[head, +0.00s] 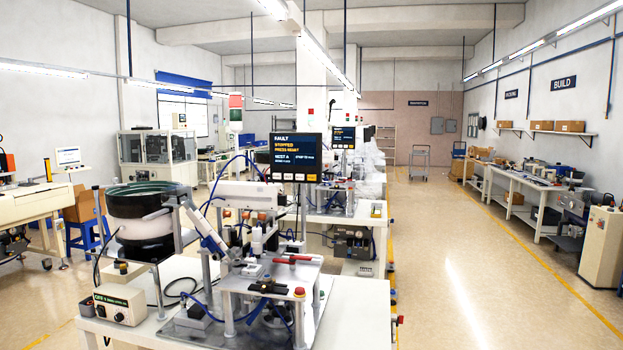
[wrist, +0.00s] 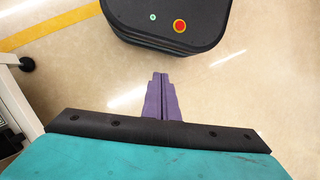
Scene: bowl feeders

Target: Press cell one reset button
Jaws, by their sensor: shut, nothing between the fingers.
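In the head view a dark screen (head: 296,152) on a post stands over the nearest bowl feeder cell. It shows "FAULT", "STOPPED" and smaller text too blurred to read with certainty. Small coloured marks or buttons sit along its lower edge, with a yellow one (head: 312,177) at the right. A red knob-like button (head: 299,292) sits on the front of this cell's fixture. I cannot tell which one is the reset button. My gripper (wrist: 160,76) shows only in the wrist view, with purple fingers shut and empty, pointing over bare floor.
The cell's white bench (head: 350,310) carries a dark feeder bowl (head: 140,198), a control box (head: 119,304), blue tubes and a metal fixture. A second screen (head: 343,138) stands behind. The aisle floor (head: 460,270) on the right is clear. A long workbench (head: 510,190) lines the right wall.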

